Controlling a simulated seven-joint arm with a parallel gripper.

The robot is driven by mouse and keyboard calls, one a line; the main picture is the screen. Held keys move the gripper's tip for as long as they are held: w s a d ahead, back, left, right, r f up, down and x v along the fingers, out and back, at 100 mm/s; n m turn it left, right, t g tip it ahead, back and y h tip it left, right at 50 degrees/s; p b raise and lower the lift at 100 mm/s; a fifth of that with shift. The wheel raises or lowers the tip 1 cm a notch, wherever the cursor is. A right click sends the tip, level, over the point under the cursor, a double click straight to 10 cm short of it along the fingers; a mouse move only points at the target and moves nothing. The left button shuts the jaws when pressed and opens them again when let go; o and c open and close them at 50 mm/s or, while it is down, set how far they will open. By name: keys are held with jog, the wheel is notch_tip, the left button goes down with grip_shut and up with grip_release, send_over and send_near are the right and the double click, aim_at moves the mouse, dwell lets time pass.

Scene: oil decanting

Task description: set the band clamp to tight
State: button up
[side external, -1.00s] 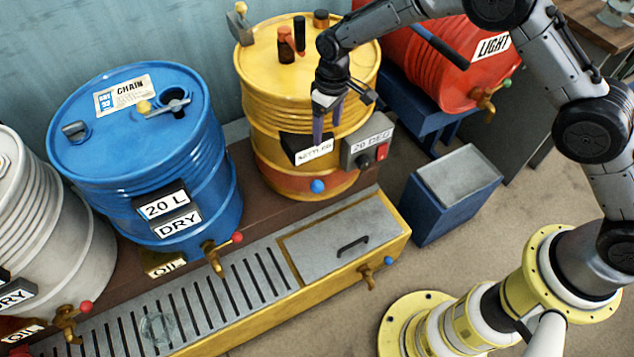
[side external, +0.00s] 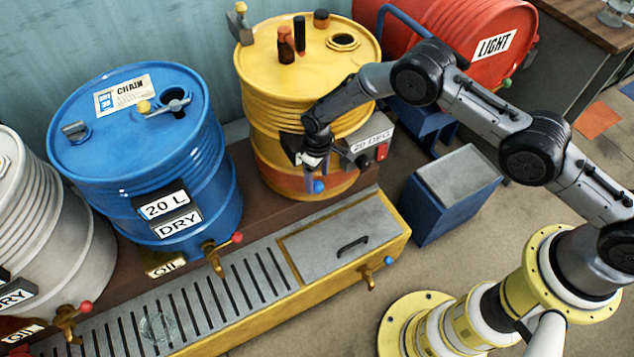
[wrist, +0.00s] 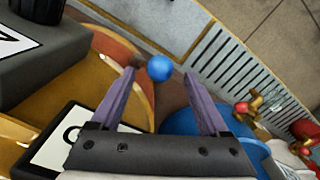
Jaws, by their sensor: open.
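The yellow drum (side external: 285,92) stands at the back with an orange-red band (side external: 280,178) around its lower part. A blue ball knob (side external: 319,186) sits at the front of this band; I take it to be the band clamp's handle, though its tight or loose setting cannot be read. My gripper (side external: 316,175) is open, pointing down just above the knob in the side view. In the wrist view, the blue ball (wrist: 159,68) shows between the two purple fingertips (wrist: 161,76), with no visible grip. Whether the fingers touch it cannot be told.
A grey control box (side external: 371,143) marked 20 DEG is close on the right of my gripper. The blue drum (side external: 130,140) stands to the left. The slatted drip tray (side external: 215,308) runs in front, and a blue bin (side external: 428,212) stands to the right.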

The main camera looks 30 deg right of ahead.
aim_at(317, 182)
jog(key=shift+f, duration=1.55)
grip_shut()
